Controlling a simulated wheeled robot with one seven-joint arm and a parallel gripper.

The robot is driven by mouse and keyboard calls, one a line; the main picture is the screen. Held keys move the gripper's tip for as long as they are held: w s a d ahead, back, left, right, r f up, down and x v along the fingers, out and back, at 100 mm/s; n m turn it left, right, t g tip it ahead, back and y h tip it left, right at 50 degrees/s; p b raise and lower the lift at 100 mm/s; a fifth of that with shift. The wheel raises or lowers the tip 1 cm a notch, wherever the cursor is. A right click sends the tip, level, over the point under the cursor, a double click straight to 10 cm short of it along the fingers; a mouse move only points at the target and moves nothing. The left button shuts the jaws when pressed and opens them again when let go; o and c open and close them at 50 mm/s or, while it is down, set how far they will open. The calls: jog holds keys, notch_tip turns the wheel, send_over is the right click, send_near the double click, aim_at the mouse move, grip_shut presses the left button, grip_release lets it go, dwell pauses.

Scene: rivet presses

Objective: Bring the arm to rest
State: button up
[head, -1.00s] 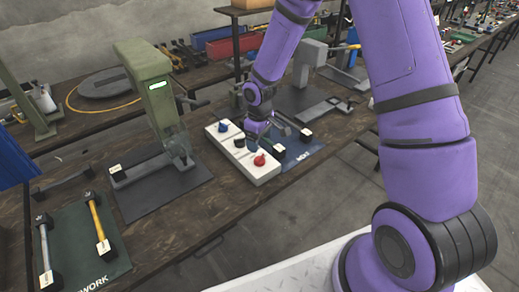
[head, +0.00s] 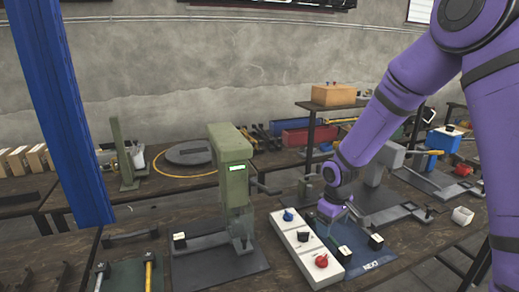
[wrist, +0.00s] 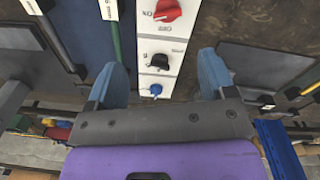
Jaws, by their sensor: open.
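My purple arm reaches in from the right in the head view and ends in my gripper (head: 335,212) over the bench, close beside and above a white control panel (head: 284,232). In the wrist view my gripper (wrist: 163,80) has its two blue-grey fingers spread wide, with nothing held. Between and beyond them lies the panel with its red knob (wrist: 168,10), black knob (wrist: 160,61) and blue knob (wrist: 156,90). I cannot tell whether the fingers touch the panel.
A green press (head: 231,170) stands left of the panel, with a grey press (head: 377,165) to the right. A dark blue mat (head: 370,265) with small black-ended tools lies by the gripper. A blue post (head: 60,120) rises at the left. A wooden box (head: 333,94) sits on a shelf behind.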

jog(key=s+d+r+m+t, duration=0.1)
jog(key=s+r, duration=0.2)
jog(key=r, duration=0.4)
jog(key=s+d+r+m+h, duration=0.1)
jog(key=s+d+r, duration=0.1)
jog(key=s+r, duration=0.3)
jog(key=s+d+r+m+t, duration=0.1)
jog(key=s+r, duration=0.1)
jog(key=r, duration=0.6)
jog(key=s+r+m+t, duration=0.1)
jog(key=s+r, duration=0.2)
jog(key=s, duration=0.3)
jog(key=s+d+r+m+t, duration=0.1)
jog(key=s+r, duration=0.2)
jog(key=s, duration=0.3)
jog(key=s+d+r+m+y, duration=0.1)
jog(key=s+r+m, duration=0.1)
jog(key=s, duration=0.5)
jog(key=shift+r+t, duration=0.4)
jog(key=shift+r, duration=0.5)
